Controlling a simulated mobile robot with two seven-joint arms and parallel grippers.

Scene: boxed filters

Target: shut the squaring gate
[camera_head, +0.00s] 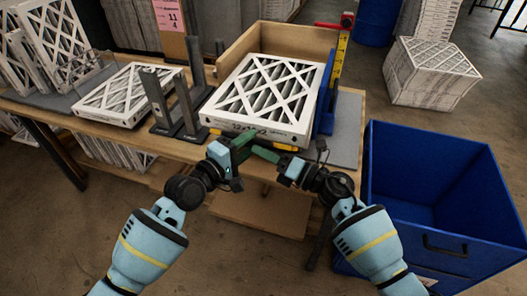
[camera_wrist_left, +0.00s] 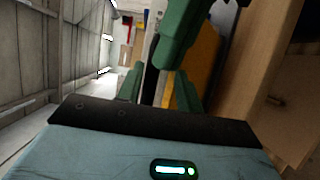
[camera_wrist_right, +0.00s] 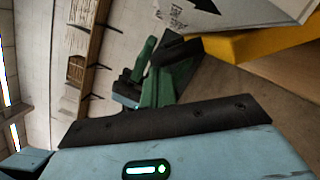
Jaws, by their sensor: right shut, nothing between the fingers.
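A white-framed filter (camera_head: 263,95) lies flat in a wooden squaring station, against the wooden back fence (camera_head: 285,48). A blue side plate (camera_head: 328,95) runs along its right side. A yellow part shows below its front edge (camera_head: 285,147) and close by in the right wrist view (camera_wrist_right: 245,45). I cannot tell which part is the gate. My left gripper (camera_head: 243,147) is just before the front edge, its green fingers (camera_wrist_left: 160,92) apart. My right gripper (camera_head: 262,152) is shut and empty, pointing left beside it; its green fingers show in the right wrist view (camera_wrist_right: 172,80).
A yellow scale (camera_head: 340,55) with a red handle (camera_head: 333,25) stands at the back right. Black uprights (camera_head: 172,105) and another filter (camera_head: 128,94) are on the bench to the left. An open blue bin (camera_head: 440,190) stands at the right. Stacked filters (camera_head: 430,72) sit behind it.

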